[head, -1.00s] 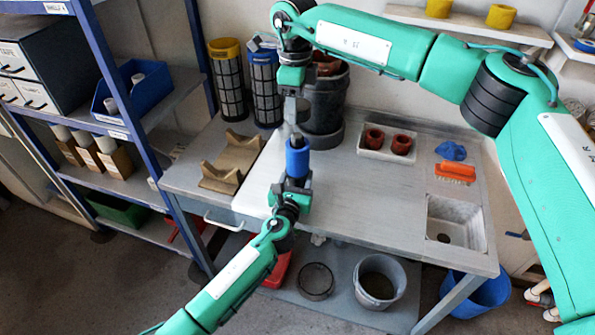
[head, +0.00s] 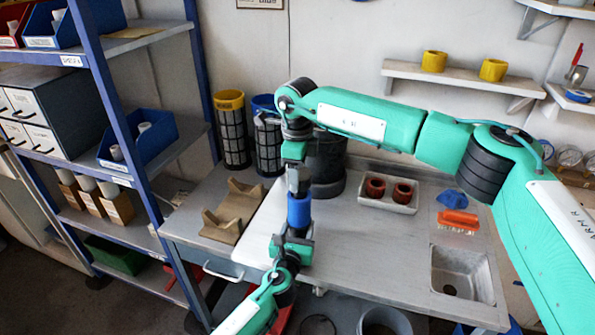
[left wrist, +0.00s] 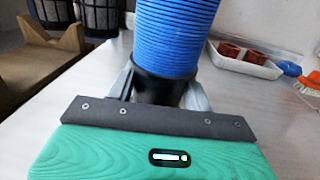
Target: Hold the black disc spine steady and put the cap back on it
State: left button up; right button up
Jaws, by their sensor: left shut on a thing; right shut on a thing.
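A blue ribbed stack (head: 299,208) with a black lower end (left wrist: 165,86) stands upright over the bench; I take it as the disc spine with its discs. My left gripper (head: 297,236) is shut on the black lower end. In the left wrist view the left gripper (left wrist: 160,92) has one grey finger on each side of it. My right gripper (head: 298,186) points down directly above the stack, its fingers shut at the stack's top. The cap is not clearly visible there; the right fingers hide it. I cannot tell whether it touches the stack.
A large black bin (head: 325,160) stands behind the right gripper. Canisters with yellow (head: 231,125) and blue (head: 267,145) rims stand at the back. A brown cradle (head: 234,212) lies left. A white tray (head: 413,207) holds red-brown rings. The bench middle (head: 365,245) is clear.

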jog(key=shift+f, duration=0.15)
jog(key=shift+f, duration=0.75)
jog(key=shift+f, duration=0.6)
